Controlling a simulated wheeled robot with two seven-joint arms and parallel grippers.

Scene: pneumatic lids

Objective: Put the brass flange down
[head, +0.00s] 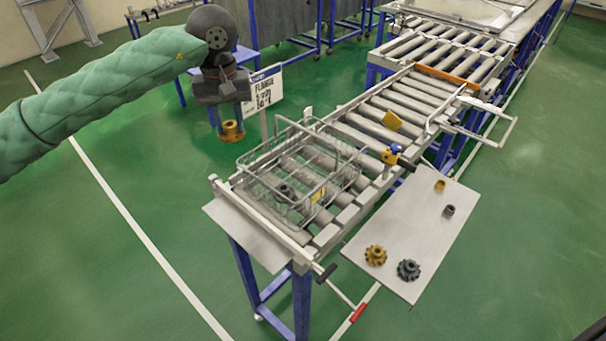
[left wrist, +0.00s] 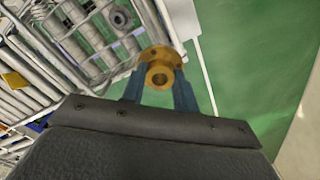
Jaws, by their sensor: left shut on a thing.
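The brass flange (head: 232,132) hangs in the air, held by my left gripper (head: 231,119). In the left wrist view the flange (left wrist: 160,72) sits between the two blue-grey fingers, with its round bore facing the camera. The left gripper (left wrist: 160,88) is shut on it. The flange is to the left of and above the wire basket (head: 247,159) on the roller conveyor, apart from it. A dark grey flange (head: 286,190) lies in the basket; it also shows in the left wrist view (left wrist: 118,17). My right gripper is not in view.
A sign reading FLANGE (head: 265,88) stands behind the basket. A side plate (head: 400,225) at the right carries brass and grey parts. A blue and yellow valve (head: 393,154) is at the conveyor's edge. Green floor lies open at the left.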

